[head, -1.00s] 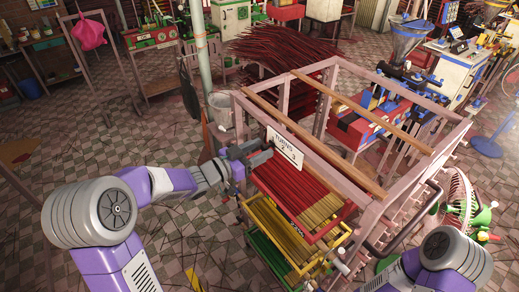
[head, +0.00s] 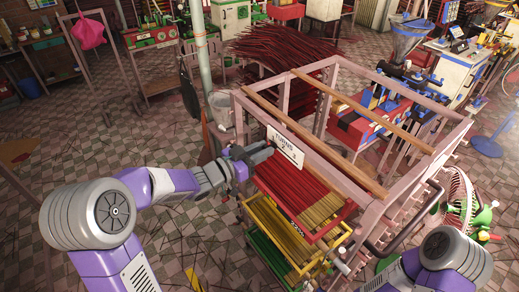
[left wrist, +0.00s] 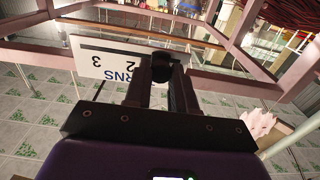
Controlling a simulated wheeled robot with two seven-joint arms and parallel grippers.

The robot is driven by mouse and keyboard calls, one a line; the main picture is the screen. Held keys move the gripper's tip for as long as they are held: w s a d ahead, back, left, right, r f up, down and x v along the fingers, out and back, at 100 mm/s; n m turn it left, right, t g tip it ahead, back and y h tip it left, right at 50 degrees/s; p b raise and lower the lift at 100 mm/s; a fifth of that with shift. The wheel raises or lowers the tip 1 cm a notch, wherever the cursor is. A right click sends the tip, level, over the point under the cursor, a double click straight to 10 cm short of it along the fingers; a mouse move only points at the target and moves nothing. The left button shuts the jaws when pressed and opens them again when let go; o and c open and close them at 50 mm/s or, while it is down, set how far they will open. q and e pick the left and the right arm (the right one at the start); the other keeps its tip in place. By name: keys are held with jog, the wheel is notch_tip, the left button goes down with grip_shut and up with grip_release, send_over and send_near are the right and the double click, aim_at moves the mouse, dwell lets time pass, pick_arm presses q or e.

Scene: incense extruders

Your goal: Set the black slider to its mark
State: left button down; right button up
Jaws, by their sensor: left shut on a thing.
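A white sign (head: 286,146) with dark lettering and numerals hangs on the near top rail of the pink rack. It shows upside down in the left wrist view (left wrist: 100,62), with a dark line and the numerals 2 and 3. My left gripper (head: 262,156) is at the sign's lower left in the head view. In the left wrist view its dark fingers (left wrist: 160,75) are shut on a small black piece, the black slider (left wrist: 164,62), beside the sign's edge. The fingers hide much of the slider, and its mark cannot be made out. My right gripper is not visible.
Trays of red (head: 300,185) and yellow (head: 275,228) sticks lie below the sign in the rack. Pink rails (head: 325,165) and a wooden bar (head: 310,135) surround the work area. Tiled floor at the left is open.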

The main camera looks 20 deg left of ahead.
pick_arm(q)
jog(key=s+d+b, duration=0.1)
jog(key=s+d, duration=0.1)
jog(key=d, duration=0.1)
jog(key=shift+s, duration=0.2)
jog(key=c, duration=1)
grip_release()
jog(key=shift+o, duration=0.2)
jog(key=shift+a, duration=0.1)
send_near(283, 151)
jog(key=shift+v, duration=1.25)
jog(key=shift+w, duration=0.1)
